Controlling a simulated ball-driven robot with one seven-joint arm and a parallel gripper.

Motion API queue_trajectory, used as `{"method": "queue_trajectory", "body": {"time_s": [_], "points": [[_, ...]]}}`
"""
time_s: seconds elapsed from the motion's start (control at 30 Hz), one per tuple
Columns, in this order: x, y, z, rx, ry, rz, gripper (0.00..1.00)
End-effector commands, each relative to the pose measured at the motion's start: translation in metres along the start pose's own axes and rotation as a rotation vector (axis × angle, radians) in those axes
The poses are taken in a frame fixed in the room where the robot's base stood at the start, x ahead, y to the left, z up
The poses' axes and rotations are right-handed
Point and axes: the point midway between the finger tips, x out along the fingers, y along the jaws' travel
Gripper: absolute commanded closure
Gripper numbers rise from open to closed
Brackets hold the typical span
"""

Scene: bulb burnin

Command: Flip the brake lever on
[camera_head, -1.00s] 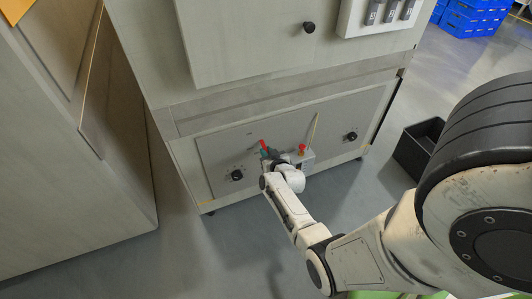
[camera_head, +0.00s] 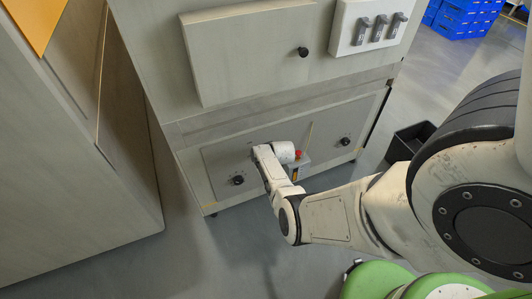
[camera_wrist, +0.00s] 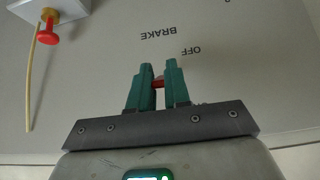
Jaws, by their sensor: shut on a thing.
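The brake lever (camera_wrist: 158,84) shows in the wrist view as a small red piece between the two teal fingers of my gripper (camera_wrist: 158,72). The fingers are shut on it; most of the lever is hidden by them. Upside-down BRAKE and OFF labels (camera_wrist: 172,33) are printed on the grey panel (camera_wrist: 235,60), just beyond the fingertips. In the head view my own wrist covers the gripper and the lever at the lower panel (camera_head: 225,160) of the grey cabinet.
A box with a red button (camera_head: 299,153) and a thin yellow rod (camera_head: 308,136) stands right of my wrist. Black knobs (camera_head: 238,180) (camera_head: 345,141) stick out of the lower panel. A dark open bin (camera_head: 410,140) is on the floor at right. Floor in front is clear.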

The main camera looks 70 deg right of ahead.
Motion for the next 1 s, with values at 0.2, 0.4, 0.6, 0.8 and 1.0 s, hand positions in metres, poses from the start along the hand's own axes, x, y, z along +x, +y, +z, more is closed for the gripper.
{"method": "queue_trajectory", "body": {"time_s": [0.2,0.4,0.6,0.8,1.0], "points": [[-0.0033,0.0001,-0.0108,0.001,-0.109,0.001,1.00],[-0.0041,-0.0002,-0.0131,0.001,-0.166,0.000,1.00],[-0.0044,-0.0005,-0.0143,0.000,-0.185,0.000,1.00],[-0.0045,-0.0007,-0.0152,0.000,-0.185,0.000,1.00],[-0.0046,-0.0008,-0.0160,-0.001,-0.182,0.000,0.76]]}}
